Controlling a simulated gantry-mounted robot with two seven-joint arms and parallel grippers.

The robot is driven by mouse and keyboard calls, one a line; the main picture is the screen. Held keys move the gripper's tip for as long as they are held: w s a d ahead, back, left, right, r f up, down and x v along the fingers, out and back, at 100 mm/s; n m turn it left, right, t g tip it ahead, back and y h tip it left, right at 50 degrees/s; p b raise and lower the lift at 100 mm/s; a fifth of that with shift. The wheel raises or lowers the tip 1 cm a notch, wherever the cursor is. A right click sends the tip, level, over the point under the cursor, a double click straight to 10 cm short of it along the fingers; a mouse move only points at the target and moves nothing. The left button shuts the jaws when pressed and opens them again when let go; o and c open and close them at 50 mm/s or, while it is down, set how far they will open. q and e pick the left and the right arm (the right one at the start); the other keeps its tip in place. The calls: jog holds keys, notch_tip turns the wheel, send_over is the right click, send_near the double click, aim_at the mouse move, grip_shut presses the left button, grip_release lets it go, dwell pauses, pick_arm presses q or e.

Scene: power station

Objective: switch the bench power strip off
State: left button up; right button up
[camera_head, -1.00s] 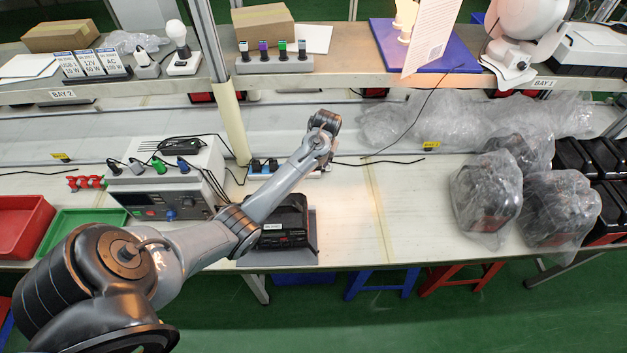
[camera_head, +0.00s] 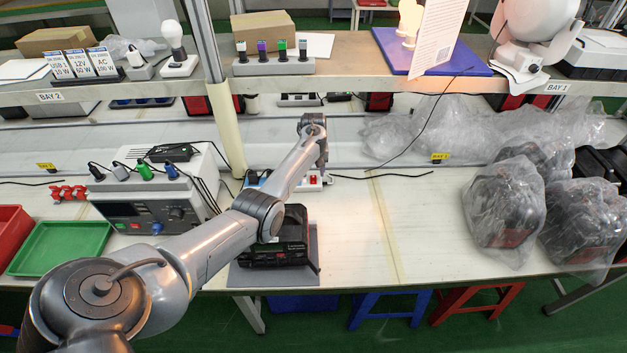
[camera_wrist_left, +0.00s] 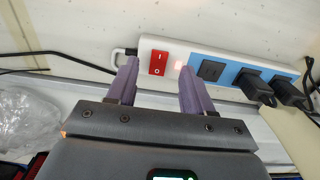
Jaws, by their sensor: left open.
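The white bench power strip (camera_head: 301,184) lies on the bench, partly behind my left arm in the head view. Its red rocker switch (camera_head: 314,179) shows just right of the wrist. In the left wrist view the strip (camera_wrist_left: 220,57) has the red switch (camera_wrist_left: 158,63), marked I and O, near its cable end. A small reddish glow (camera_wrist_left: 178,65) shows beside the switch. My left gripper (camera_wrist_left: 159,66) is open and empty, its purple fingers on either side of the switch in the picture. I cannot tell whether they touch the strip. My right gripper is not in view.
Black plugs (camera_wrist_left: 251,85) sit in the strip's blue socket section. A bench power supply (camera_head: 150,213) with several plugs on top stands left. A black device (camera_head: 285,248) lies on a grey mat below my arm. Bagged items (camera_head: 505,205) stand right. A shelf (camera_head: 340,80) crosses behind.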

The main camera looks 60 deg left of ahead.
aim_at(314, 182)
pick_arm(q)
jog(key=shift+f+b, duration=0.55)
jog(key=shift+f, duration=1.4)
grip_shut()
jog(key=b, duration=0.4)
jog(key=g+h+b, duration=0.1)
jog(key=b, duration=0.4)
jog(key=h+b, duration=0.1)
jog(key=b, duration=0.3)
jog(key=shift+w+a+f+b, duration=0.25)
jog(key=shift+a+f+b, duration=0.05)
jog(key=shift+a, duration=0.05)
jog(key=shift+r+h+b, duration=0.25)
jog(key=shift+h+b, duration=0.05)
jog(key=shift+g, duration=0.3)
jog(key=shift+r, duration=0.1)
